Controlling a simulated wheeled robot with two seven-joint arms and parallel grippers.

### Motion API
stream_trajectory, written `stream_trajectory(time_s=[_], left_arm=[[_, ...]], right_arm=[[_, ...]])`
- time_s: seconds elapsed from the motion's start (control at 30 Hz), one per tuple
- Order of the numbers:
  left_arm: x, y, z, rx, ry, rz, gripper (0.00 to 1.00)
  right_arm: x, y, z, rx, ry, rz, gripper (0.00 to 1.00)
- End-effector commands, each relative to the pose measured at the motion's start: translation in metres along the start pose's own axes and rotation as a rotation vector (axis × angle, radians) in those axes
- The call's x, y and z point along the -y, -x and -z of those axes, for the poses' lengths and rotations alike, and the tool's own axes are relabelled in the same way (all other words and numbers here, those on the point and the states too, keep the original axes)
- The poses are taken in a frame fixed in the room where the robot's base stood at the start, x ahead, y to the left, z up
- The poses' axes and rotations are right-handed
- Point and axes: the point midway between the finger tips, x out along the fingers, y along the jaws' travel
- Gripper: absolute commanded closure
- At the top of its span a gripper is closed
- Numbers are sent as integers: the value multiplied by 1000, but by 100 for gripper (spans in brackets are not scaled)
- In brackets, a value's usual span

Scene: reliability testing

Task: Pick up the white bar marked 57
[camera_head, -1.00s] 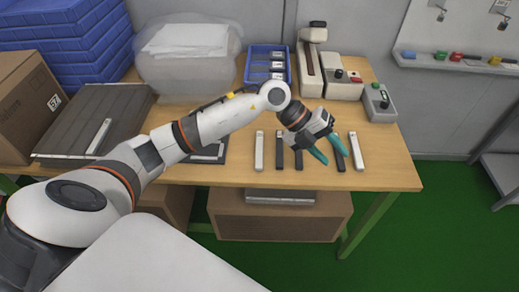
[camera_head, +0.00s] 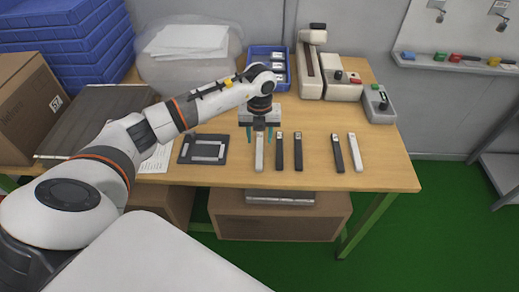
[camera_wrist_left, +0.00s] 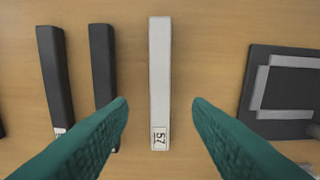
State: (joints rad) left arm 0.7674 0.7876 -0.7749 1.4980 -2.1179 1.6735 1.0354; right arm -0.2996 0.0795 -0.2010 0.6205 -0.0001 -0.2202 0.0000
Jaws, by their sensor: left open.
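The white bar marked 57 (camera_wrist_left: 160,90) lies flat on the wooden table, its printed label at the lower end in the left wrist view. In the head view this white bar (camera_head: 259,157) is the leftmost of the row. My left gripper (camera_head: 259,138) points down over it. In the left wrist view the green fingers of the left gripper (camera_wrist_left: 160,104) are spread, one on each side of the bar, with gaps between. Nothing is held. My right gripper is not in view.
Two dark bars (camera_head: 279,152) (camera_head: 298,152) lie close beside it; another dark bar (camera_head: 338,154) and a second white bar (camera_head: 355,153) lie farther right. A dark tray (camera_head: 188,158) with pale strips lies left. A blue bin (camera_head: 252,53) and devices stand behind.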

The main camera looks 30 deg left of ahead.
Motion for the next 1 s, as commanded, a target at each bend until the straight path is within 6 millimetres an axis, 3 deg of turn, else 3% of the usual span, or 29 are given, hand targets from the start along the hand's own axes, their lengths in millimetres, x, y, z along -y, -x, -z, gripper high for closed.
stream_trajectory(time_s=[0.3,0.57,0.83,1.0], left_arm=[[0,-42,-4,2,0,-1,55],[0,-45,-3,0,-1,-1,55],[0,-44,-3,0,-1,-1,97],[0,-44,-3,0,-1,-1,100]], right_arm=[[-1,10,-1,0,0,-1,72],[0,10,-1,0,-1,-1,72],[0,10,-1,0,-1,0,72],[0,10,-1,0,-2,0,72]])
